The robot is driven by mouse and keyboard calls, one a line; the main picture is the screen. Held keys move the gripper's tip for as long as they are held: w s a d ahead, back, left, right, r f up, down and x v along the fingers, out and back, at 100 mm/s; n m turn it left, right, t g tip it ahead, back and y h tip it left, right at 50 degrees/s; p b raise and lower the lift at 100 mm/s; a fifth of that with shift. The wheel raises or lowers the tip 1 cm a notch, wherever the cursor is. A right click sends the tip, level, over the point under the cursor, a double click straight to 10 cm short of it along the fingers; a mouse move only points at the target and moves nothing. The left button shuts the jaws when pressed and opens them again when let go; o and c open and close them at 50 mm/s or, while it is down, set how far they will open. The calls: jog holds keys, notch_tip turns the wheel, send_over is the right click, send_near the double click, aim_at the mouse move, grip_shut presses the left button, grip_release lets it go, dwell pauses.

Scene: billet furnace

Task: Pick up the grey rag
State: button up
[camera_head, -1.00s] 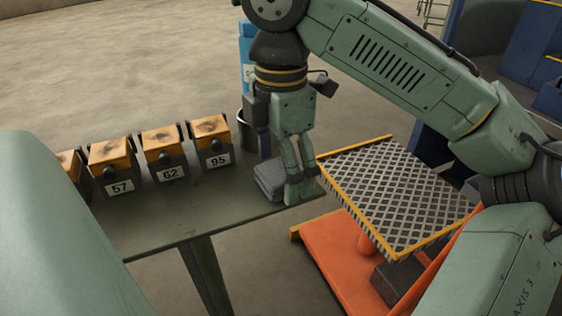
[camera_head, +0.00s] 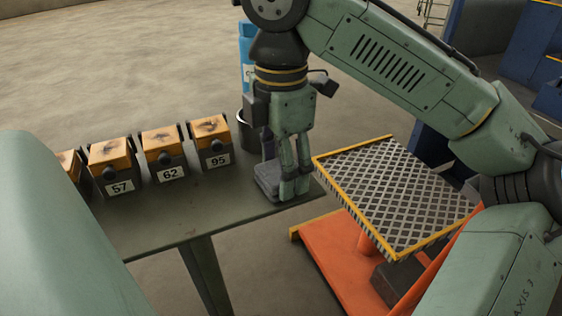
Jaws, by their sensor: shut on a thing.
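The grey rag (camera_head: 268,181) is a folded grey block at the right end of the dark table (camera_head: 160,222). My gripper (camera_head: 288,190) points straight down over that end of the table. Its fingers are shut on the right part of the rag and hide some of it. The rag appears to be on or very close to the tabletop; I cannot tell whether there is a gap below it.
Numbered dark boxes with scorched orange tops, such as box 95 (camera_head: 211,142), box 62 (camera_head: 166,152) and box 57 (camera_head: 113,165), stand left of the rag. A dark bucket (camera_head: 247,135) is behind. An orange cart with a grated top (camera_head: 395,195) stands close on the right.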

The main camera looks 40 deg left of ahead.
jog(key=shift+r, duration=0.15)
notch_tip(320, 180, up, 4)
jog(key=shift+f, duration=0.25)
jog(key=s+d+b, duration=0.1)
jog(key=s+d, duration=0.2)
jog(key=s, duration=0.4)
jog(key=s+d+r+b, duration=0.1)
jog(key=s+d, duration=0.3)
jog(key=s, duration=0.3)
jog(key=shift+d, duration=0.3)
jog(key=shift+r, duration=0.1)
jog(key=o, duration=0.5)
jog(key=c, duration=0.4)
jog(key=shift+a, duration=0.1)
